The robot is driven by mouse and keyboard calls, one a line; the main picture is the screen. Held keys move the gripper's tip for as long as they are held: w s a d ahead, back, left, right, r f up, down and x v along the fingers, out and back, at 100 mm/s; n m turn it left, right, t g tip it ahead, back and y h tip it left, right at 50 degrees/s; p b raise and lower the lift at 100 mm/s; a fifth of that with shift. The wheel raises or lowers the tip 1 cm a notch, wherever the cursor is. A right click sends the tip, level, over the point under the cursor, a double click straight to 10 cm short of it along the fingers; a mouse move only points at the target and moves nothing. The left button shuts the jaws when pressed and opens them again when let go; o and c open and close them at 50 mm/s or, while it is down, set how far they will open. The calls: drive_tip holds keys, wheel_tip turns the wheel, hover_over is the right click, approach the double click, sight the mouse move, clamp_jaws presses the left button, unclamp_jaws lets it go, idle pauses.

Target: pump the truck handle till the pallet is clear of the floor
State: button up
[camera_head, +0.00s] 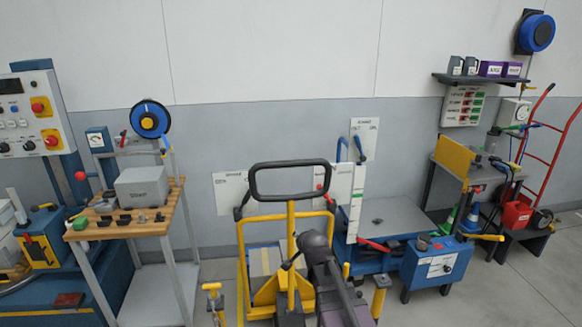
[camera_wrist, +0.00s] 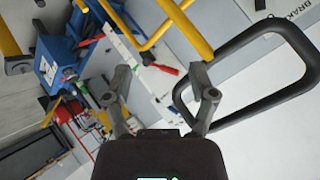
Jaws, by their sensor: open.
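The pallet truck's handle (camera_head: 290,163) is a black rounded loop on a yellow shaft (camera_head: 291,235), standing upright in the middle of the head view. Its yellow frame (camera_head: 241,270) is below, and a box-like load shows behind the shaft. The pallet and its gap to the floor are hidden. My arm rises from the bottom centre in front of the truck. In the wrist view my gripper (camera_wrist: 163,95) is open with nothing between the fingers. The handle loop (camera_wrist: 238,42) is close by, just right of the right finger, and its yellow shaft (camera_wrist: 188,30) runs above.
A wooden-topped bench (camera_head: 130,222) with a grey box stands left of the truck. A blue lift table (camera_head: 385,215) and a blue box unit (camera_head: 437,262) stand to the right. A red hand truck (camera_head: 550,140) leans at far right. Some floor at lower right is clear.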

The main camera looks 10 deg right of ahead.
drive_tip(key=w+r+m+t, duration=0.4)
drive_tip(key=w+r, duration=0.1)
drive_tip(key=w, duration=0.1)
drive_tip(key=m+t+b, duration=0.1)
drive_tip(key=m+t, duration=0.4)
drive_tip(key=t, duration=0.1)
approach(291, 166)
drive_tip(key=shift+v, duration=1.25)
drive_tip(key=shift+d, duration=0.1)
drive_tip(key=p+x, duration=0.2)
drive_tip(key=x, duration=1.1)
drive_tip(key=shift+w+p, duration=0.35)
drive_tip(key=shift+w, duration=0.05)
